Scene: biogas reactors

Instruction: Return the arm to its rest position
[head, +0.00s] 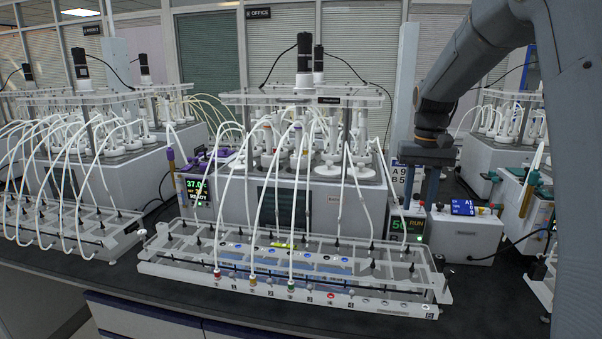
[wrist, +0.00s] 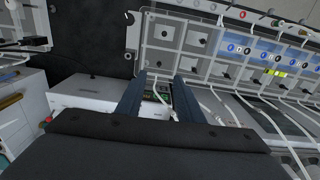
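My gripper (head: 420,200) hangs at the end of my grey arm, on the right in the head view, pointing down in front of the right side of the central reactor unit (head: 350,205). In the wrist view my gripper (wrist: 158,82) shows two dark fingers standing apart with a gap between them, and I see nothing held. A small box with a lit RUN display (head: 407,226) is just below the fingertips in the head view. I cannot tell whether the fingers touch it.
A clear-topped tube rack (head: 300,301) with coloured ports stands at the bench front, with thin tubes arching to the reactor. A white box with a blue display (head: 463,208) stands right of my gripper. Another tube rack (head: 60,228) is at left. Dark bench (head: 490,290) is bare at front right.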

